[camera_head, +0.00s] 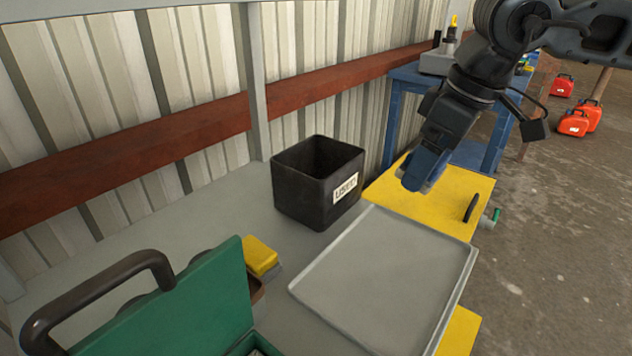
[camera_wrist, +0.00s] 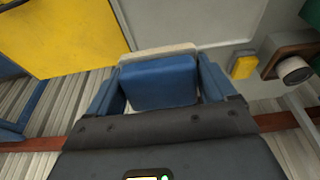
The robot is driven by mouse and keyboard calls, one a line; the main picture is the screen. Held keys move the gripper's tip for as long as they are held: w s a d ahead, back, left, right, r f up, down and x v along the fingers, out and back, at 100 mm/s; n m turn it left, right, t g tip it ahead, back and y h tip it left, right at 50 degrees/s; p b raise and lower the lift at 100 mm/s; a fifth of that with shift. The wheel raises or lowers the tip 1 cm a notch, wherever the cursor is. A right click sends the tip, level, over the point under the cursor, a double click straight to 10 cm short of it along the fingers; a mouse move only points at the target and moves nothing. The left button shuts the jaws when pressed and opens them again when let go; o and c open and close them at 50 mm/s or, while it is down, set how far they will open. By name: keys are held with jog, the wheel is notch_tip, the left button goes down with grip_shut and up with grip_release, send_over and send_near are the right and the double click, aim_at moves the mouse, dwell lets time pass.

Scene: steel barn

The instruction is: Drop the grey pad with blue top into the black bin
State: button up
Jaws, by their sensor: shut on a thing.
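My gripper (camera_head: 424,172) is shut on the grey pad with blue top (camera_wrist: 159,80). In the wrist view the pad sits between the two blue fingers, its pale grey edge beyond the blue face. In the head view the fingers mostly hide it. My gripper is above the yellow surface, to the right of the black bin (camera_head: 298,196) and apart from it. The bin stands upright and open-topped near the wall, with a white label on its side. Its floor is hidden. I cannot make out the bin in the wrist view.
A grey tray (camera_head: 385,275) lies empty in front of the bin. An open green toolbox (camera_head: 190,305) and a yellow-topped block (camera_head: 261,254) are at the lower left. A blue table (camera_head: 480,150) stands behind. The grey bench left of the bin is clear.

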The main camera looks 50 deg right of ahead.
jog(key=w+p, duration=0.4)
jog(key=w, duration=1.3)
jog(key=x, duration=1)
jog(key=shift+s+a+f+p, duration=0.15)
jog(key=shift+a+f+p, duration=0.2)
jog(key=shift+f, duration=0.05)
jog(key=shift+w+r+g+p, duration=0.15)
jog(key=shift+w+g+p, duration=0.15)
jog(key=shift+p, duration=0.35)
jog(key=shift+w+g+p, duration=0.2)
jog(key=shift+g+p, duration=0.45)
jog(key=shift+g, duration=0.75)
jog(key=shift+d+f, duration=0.1)
jog(key=shift+f, duration=0.9)
jog(key=shift+f+b, duration=0.65)
jog(key=shift+b, duration=0.05)
